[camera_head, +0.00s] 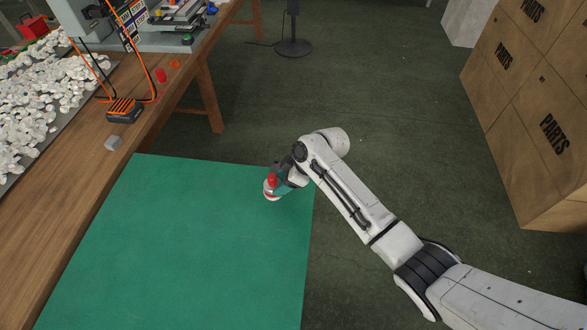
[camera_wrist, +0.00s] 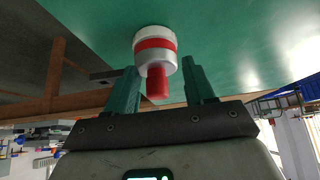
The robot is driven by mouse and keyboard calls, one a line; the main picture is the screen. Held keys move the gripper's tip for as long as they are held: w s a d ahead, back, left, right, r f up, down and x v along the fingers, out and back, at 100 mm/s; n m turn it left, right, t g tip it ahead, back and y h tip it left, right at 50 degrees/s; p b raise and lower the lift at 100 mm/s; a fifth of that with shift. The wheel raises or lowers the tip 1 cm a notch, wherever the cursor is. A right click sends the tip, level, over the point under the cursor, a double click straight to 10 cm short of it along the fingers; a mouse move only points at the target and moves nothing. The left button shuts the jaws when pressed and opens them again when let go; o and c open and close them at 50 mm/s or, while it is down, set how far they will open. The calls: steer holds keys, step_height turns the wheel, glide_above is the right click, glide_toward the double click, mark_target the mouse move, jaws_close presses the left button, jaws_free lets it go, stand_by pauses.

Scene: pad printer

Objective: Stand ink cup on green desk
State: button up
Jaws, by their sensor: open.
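The ink cup (camera_head: 269,190) is pale with a red band and a red knob. In the head view it is upright at the green desk's (camera_head: 190,250) far right corner, seemingly resting on it. In the wrist view the cup (camera_wrist: 146,58) is seen against the green surface, its red knob pointing back toward my gripper. My gripper (camera_head: 277,182) is at the cup, its teal fingers open. In the wrist view my gripper (camera_wrist: 161,70) has one finger on each side of the knob, with a gap visible on the right. The exact base contact is hard to see.
Wooden PARTS cabinets (camera_head: 530,100) stand at right. Most of the green desk is bare.

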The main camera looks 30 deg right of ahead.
steer(key=shift+s+r, duration=0.1)
steer(key=shift+r, duration=0.35)
steer(key=b+v, duration=0.1)
steer(key=v, duration=1.1)
steer(key=s+a+f+m+g+h, duration=0.1)
steer(key=s+a+f+m, duration=0.25)
steer(key=s, duration=0.45)
steer(key=s+a+f+m+h, duration=0.1)
steer(key=s+a+f+m, duration=0.25)
steer(key=s, duration=0.35)
steer(key=s+d+m+g+h, duration=0.1)
steer(key=s+d, duration=0.3)
steer(key=s, duration=0.5)
steer(key=s+d+f+m+g+h, duration=0.1)
steer(key=s+d+m+h, duration=0.1)
steer(key=s, duration=0.7)
steer(key=shift+d+f+m+h, duration=0.2)
steer(key=shift+d+m+h, duration=0.2)
steer(key=shift+d+m, duration=0.45)
steer(key=shift+w+d, duration=0.1)
steer(key=shift+c, duration=0.2)
